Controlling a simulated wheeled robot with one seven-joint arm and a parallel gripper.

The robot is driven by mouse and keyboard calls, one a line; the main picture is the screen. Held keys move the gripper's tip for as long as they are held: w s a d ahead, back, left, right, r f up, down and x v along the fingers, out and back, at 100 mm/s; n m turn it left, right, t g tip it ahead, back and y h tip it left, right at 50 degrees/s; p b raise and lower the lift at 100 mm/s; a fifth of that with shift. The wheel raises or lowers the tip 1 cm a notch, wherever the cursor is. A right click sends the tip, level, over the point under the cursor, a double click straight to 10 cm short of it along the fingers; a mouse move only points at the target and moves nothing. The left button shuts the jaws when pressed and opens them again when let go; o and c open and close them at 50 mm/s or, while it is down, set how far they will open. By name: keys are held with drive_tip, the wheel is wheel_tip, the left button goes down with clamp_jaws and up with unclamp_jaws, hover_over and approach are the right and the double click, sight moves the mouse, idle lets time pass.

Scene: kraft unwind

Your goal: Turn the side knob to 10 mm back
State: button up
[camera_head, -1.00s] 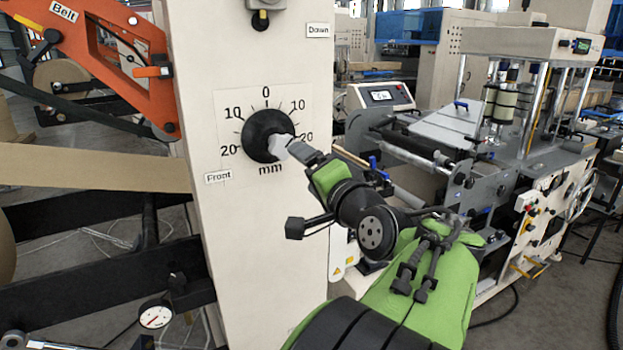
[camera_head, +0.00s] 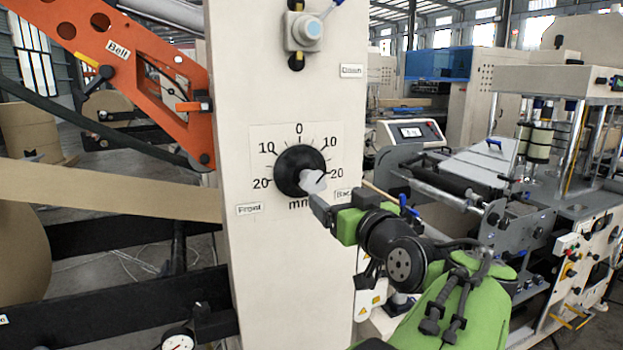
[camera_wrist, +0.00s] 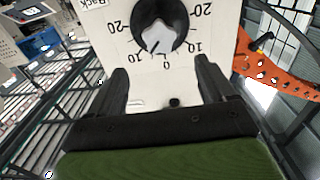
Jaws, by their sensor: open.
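The side knob (camera_head: 290,171) is a round black dial with a pale grip (camera_head: 314,182) standing out from its face. It sits on a white scale plate marked 20-10-0-10-20 mm, with Front at left and Back at right. In the wrist view the knob (camera_wrist: 176,14) is inverted, and its pale grip (camera_wrist: 157,36) points between 0 and 10 on the Back side, seemingly close to 10. My gripper (camera_wrist: 163,78) is open, its two fingers apart with the knob beyond them. In the head view my gripper (camera_head: 318,205) is just below and right of the grip; contact is unclear.
The knob is on a cream upright column (camera_head: 270,265). An orange belt arm (camera_head: 130,60) and kraft web (camera_head: 110,190) lie left. A small switch box (camera_head: 305,30) sits above. A machine with rollers (camera_head: 470,185) stands at right. A Back label (camera_head: 343,194) is partly hidden by my arm.

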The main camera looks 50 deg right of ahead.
sight(316, 182)
drive_tip(key=p+x, duration=0.3)
drive_tip(key=x, duration=1.1)
drive_tip(key=shift+w, duration=0.1)
